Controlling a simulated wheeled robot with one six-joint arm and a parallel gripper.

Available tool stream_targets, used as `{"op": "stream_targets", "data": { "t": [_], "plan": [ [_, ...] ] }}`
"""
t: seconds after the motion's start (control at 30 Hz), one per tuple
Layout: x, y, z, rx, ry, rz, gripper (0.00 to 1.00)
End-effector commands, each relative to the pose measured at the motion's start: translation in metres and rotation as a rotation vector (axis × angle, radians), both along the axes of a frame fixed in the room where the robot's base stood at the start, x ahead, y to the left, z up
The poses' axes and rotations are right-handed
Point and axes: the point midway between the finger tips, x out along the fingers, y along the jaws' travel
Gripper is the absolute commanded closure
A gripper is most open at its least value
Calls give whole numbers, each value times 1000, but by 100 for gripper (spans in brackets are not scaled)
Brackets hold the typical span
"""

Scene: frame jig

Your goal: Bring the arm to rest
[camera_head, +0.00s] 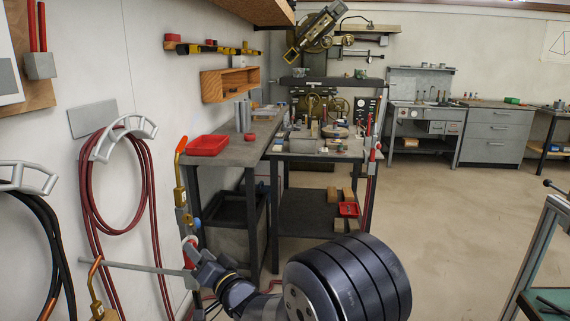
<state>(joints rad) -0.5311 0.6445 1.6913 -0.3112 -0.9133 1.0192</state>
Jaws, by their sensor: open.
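My arm enters at the bottom of the view, with a large dark banded joint (348,280) at bottom centre and smaller links running up and left from it. My gripper (189,258) is at the far end of these links, at lower left, in front of the bench legs. It is small and partly lost against the clutter, but it is open. I see nothing held in it. A thin grey rod (135,268) shows to its left; I cannot tell whether they touch.
A red hose (88,205) and a dark hose (50,235) hang on the left wall. A workbench (225,153) with a red tray (207,145) stands beyond the arm. A metal-framed table (540,250) is at right. Open floor (450,225) lies between.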

Motion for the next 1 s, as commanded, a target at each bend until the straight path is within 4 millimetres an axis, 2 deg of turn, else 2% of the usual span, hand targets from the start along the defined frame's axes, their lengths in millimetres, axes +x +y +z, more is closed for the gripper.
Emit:
{"op": "stream_targets", "data": {
  "t": [0.23,0.63,0.83,1.0],
  "plan": [
    [14,14,2,0,1,1,55],
    [16,16,2,-3,-1,0,55],
    [9,9,2,1,1,0,55],
    [-7,-8,-2,0,2,-1,55]
  ]
}}
